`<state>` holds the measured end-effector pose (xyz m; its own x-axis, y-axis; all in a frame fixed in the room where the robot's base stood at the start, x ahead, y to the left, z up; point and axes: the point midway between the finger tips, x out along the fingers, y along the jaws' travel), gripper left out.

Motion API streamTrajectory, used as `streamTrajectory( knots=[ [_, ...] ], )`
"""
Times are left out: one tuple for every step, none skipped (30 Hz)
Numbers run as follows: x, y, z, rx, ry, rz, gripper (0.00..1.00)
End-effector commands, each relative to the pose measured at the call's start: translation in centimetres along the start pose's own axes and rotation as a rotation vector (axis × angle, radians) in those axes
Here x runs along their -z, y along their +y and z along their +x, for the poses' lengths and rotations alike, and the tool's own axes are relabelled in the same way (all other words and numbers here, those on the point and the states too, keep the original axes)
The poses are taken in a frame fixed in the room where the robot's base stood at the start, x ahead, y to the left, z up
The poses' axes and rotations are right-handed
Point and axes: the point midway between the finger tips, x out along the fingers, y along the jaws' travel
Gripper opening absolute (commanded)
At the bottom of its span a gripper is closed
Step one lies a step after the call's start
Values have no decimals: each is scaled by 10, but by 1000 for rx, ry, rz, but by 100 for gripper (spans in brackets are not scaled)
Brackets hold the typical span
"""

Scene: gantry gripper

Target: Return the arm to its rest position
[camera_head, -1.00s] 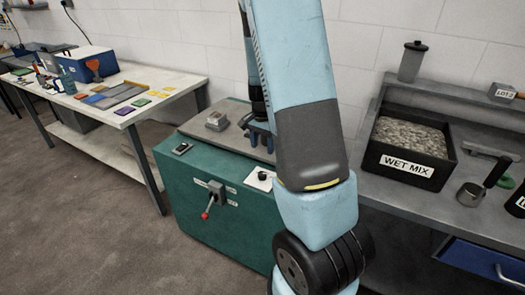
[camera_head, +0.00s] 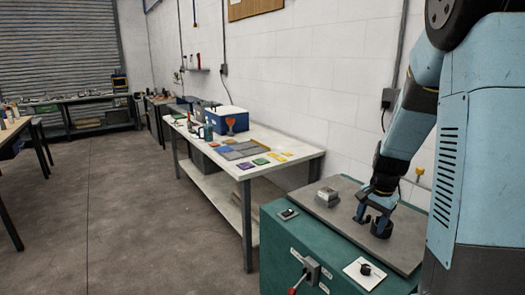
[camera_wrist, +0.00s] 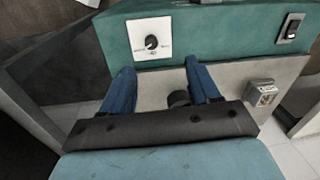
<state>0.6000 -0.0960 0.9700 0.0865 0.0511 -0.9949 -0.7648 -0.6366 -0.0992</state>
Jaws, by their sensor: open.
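My arm (camera_head: 405,130) comes in from the right of the head view, bent down over the teal cabinet (camera_head: 272,240). My gripper (camera_head: 371,217) is low over the grey plate (camera_head: 405,255) on the cabinet top, to the right of a small metal block (camera_head: 327,196). In the wrist view my gripper (camera_wrist: 160,70) shows two blue fingers spread apart. A dark round piece (camera_wrist: 179,98) shows between them, closer to the right finger; it also shows below the gripper in the head view (camera_head: 381,230). Whether a finger touches it I cannot tell.
The cabinet front has a red-tipped lever (camera_head: 311,270). A dial on a white plate (camera_head: 362,272) and a switch (camera_head: 288,214) sit on its top. A white workbench (camera_head: 290,150) with a blue-and-white box (camera_head: 228,119) stands behind. The floor at left is open.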

Motion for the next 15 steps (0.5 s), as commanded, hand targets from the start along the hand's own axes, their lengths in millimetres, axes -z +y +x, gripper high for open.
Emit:
streamTrajectory(
  knots=[
    [-7, -2, -15, 22, 9, -33, 61],
    [-11, -2, -22, 31, 12, -55, 61],
    [-17, -2, -31, 42, 17, -82, 61],
    [-22, -2, -38, 50, 21, -103, 61],
    [-26, -3, -45, 59, 26, -124, 61],
    [-32, -3, -54, 70, 33, -152, 61],
    [-36, -2, -60, 78, 38, -173, 61],
    [-41, -2, -67, 86, 44, -194, 61],
    [-47, -1, -76, 94, 52, -223, 61],
    [-52, 0, -82, 101, 58, -244, 61],
    [-56, 1, -88, 107, 65, -264, 61],
    [-62, 2, -96, 116, 75, -292, 61],
    [-67, 3, -102, 122, 83, -313, 61],
    [-72, 5, -108, 127, 90, -334, 61],
    [-78, 7, -116, 133, 101, -362, 61]
  ],
)
